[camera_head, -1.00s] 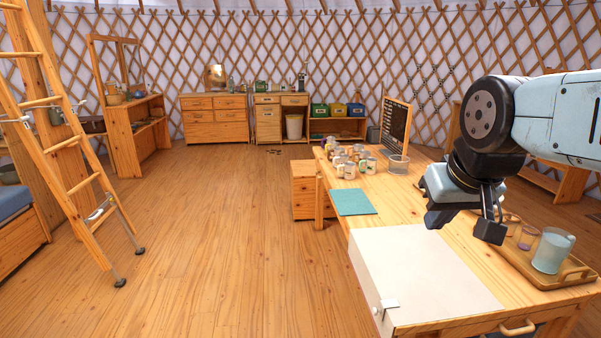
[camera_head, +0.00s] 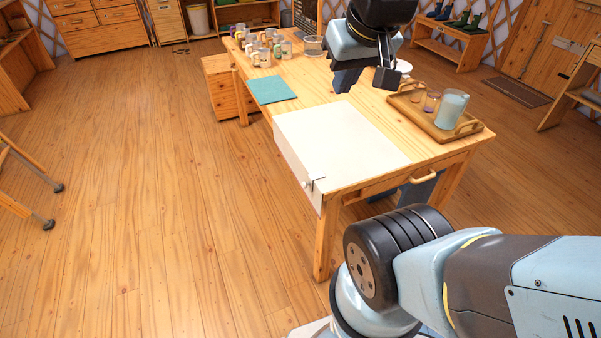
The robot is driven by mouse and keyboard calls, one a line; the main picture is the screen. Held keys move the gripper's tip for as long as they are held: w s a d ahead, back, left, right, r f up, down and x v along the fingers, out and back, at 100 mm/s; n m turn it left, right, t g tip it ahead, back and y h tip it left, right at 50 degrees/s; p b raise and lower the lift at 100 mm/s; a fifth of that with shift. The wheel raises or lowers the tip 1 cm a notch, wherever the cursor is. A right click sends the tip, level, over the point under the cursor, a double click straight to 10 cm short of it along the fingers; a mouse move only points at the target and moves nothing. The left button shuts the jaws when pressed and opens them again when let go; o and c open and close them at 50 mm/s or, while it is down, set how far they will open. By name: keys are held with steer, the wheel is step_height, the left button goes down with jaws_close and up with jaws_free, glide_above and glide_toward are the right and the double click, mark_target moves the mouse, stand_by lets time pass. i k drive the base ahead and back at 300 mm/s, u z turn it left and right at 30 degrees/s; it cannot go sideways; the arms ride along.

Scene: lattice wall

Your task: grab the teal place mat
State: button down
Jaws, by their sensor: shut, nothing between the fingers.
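The teal place mat (camera_head: 271,90) lies flat on the wooden table, at its left edge, between the mugs and the white cloth. Its whole top shows and nothing covers it. My gripper (camera_head: 366,82) hangs above the table to the right of the mat, apart from it, over the area behind the white cloth. It points down, is shut and holds nothing.
The white cloth (camera_head: 338,143) covers the table's near left part. Several mugs (camera_head: 262,58) stand behind the mat. A wooden tray (camera_head: 440,125) with glasses and a pale blue cup is at the right. A wooden cabinet (camera_head: 222,88) stands left of the table.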

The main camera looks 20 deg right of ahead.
mark_target(272, 89)
steer(key=k, duration=1.25)
steer(key=u, duration=0.3)
steer(key=i, duration=0.5)
steer(key=u, duration=0.85)
steer(key=i, duration=2.45)
steer(key=z, duration=0.7)
steer(key=i, duration=0.55)
steer(key=z, duration=0.4)
steer(key=k, duration=0.3)
